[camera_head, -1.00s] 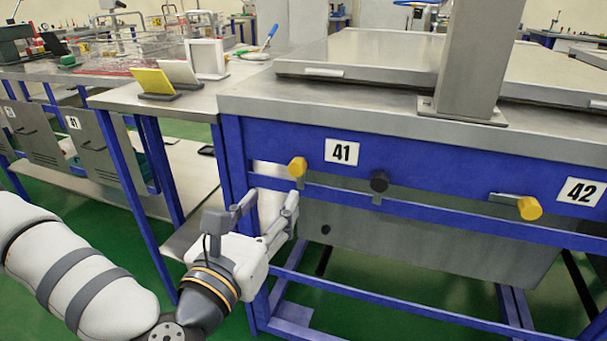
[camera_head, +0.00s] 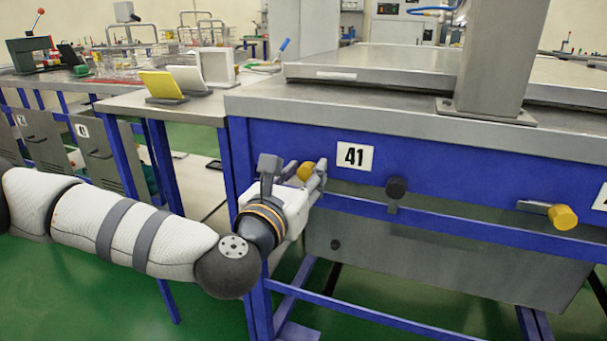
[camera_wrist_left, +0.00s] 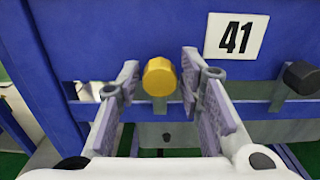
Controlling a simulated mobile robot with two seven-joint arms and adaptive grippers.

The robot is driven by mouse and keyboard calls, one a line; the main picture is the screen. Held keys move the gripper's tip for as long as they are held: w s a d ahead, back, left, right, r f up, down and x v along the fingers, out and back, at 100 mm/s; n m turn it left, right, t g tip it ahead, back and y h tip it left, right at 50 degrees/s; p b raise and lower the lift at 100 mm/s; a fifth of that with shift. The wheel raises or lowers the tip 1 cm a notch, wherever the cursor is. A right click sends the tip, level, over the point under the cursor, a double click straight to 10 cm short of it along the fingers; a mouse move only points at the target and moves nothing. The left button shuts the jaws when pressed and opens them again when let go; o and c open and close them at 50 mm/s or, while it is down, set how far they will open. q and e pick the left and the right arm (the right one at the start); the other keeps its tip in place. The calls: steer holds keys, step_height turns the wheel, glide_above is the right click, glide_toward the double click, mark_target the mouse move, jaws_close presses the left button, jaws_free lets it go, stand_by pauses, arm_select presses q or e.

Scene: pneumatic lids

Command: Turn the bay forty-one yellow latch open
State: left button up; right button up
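The bay forty-one yellow latch (camera_head: 306,171) is a yellow knob on the blue bench front, just left of and below the white 41 label (camera_head: 355,157). In the left wrist view the yellow latch (camera_wrist_left: 159,76) lies ahead, between my finger lines. My left gripper (camera_head: 295,168) is at the latch in the head view, its fingers to either side of the knob. In the left wrist view my left gripper (camera_wrist_left: 160,95) is open, with gaps between the knob and both fingers. My right gripper is not in view.
A black knob (camera_head: 396,188) sits right of the label on the same blue rail. Another yellow latch (camera_head: 562,217) is farther right. A blue table leg (camera_head: 242,190) stands left of the gripper. A grey metal bin (camera_head: 430,250) hangs below the rail.

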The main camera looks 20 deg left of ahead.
arm_select(q)
jaws_close()
steer(key=shift+m, duration=0.3)
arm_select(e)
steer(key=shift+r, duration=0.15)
arm_select(q)
steer(key=m+p, duration=0.2)
steer(key=m, duration=0.1)
steer(key=shift+r+m, duration=0.1)
steer(key=shift+m, duration=0.3)
steer(key=m+p, duration=0.2)
steer(key=m, duration=0.1)
steer(key=shift+d+m, duration=0.1)
steer(key=shift+m, duration=0.3)
steer(key=m+p, duration=0.3)
steer(key=m, duration=0.2)
steer(key=m+p, duration=0.1)
steer(key=m, duration=0.2)
steer(key=shift+m+p, duration=0.3)
steer(key=shift+f+m, duration=0.25)
steer(key=shift+m, duration=0.25)
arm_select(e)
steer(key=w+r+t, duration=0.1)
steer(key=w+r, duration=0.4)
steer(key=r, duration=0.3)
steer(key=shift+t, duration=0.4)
arm_select(q)
steer(key=shift+f, duration=0.1)
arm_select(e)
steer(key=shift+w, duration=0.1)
